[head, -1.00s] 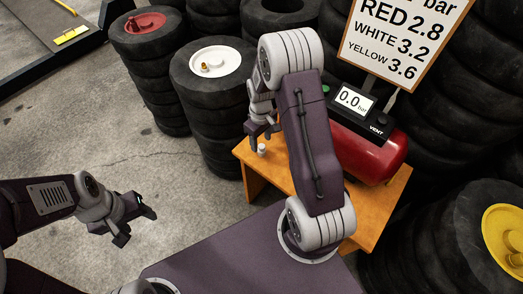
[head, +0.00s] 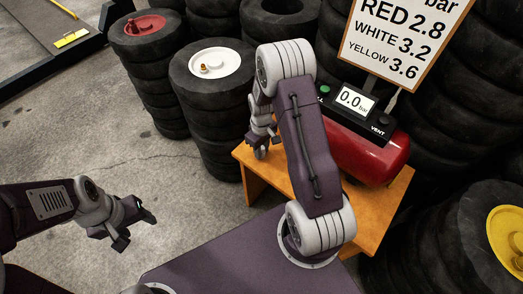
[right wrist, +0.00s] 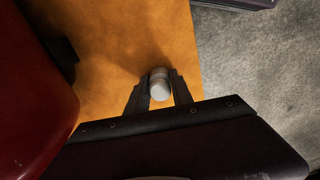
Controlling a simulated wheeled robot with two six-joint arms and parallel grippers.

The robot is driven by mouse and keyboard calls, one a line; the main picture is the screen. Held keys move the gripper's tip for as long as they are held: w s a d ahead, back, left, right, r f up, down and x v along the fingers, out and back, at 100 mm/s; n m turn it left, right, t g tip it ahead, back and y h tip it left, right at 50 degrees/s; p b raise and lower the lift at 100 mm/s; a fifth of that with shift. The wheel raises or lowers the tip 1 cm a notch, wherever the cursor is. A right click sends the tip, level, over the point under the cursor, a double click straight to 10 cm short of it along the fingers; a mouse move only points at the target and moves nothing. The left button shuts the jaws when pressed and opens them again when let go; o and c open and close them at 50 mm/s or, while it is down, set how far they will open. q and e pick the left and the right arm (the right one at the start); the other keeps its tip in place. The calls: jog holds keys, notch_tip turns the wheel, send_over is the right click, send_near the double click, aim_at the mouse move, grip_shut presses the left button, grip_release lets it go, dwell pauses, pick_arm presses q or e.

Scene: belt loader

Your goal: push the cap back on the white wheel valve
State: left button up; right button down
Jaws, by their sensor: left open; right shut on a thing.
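The white wheel (head: 222,60) lies flat on top of a tyre stack in the head view. Its brass-coloured valve (head: 204,68) stands on the hub's left side. A small whitish cap (right wrist: 159,90) is between the fingers of my right gripper (right wrist: 159,86), which is shut on it over the orange table (right wrist: 115,45). In the head view my right gripper (head: 261,148) is low at the table's left end, and the cap is mostly hidden there. My left gripper (head: 127,229) is open and empty over the floor.
A red compressor (head: 375,155) with a gauge reading 0.0 bar (head: 354,100) stands on the table. A pressure sign (head: 410,40) rises behind it. A red wheel (head: 146,24) tops another stack at left, and a yellow wheel (head: 506,238) is at right. Open floor lies at left.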

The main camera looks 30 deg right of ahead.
notch_tip(320, 180, up, 4)
jog(key=shift+w+r+p, duration=0.1)
jog(key=shift+r+p, duration=0.05)
jog(key=shift+p, duration=0.6)
jog(key=s+r+p, duration=0.1)
jog(key=s+r, duration=0.2)
jog(key=s, duration=0.3)
jog(key=s+d+r+p, duration=0.1)
jog(key=s+r, duration=0.2)
jog(key=s, duration=0.2)
jog(key=shift+s+d+r, duration=0.15)
jog(key=shift+s+r, duration=0.2)
jog(key=shift+s, duration=0.05)
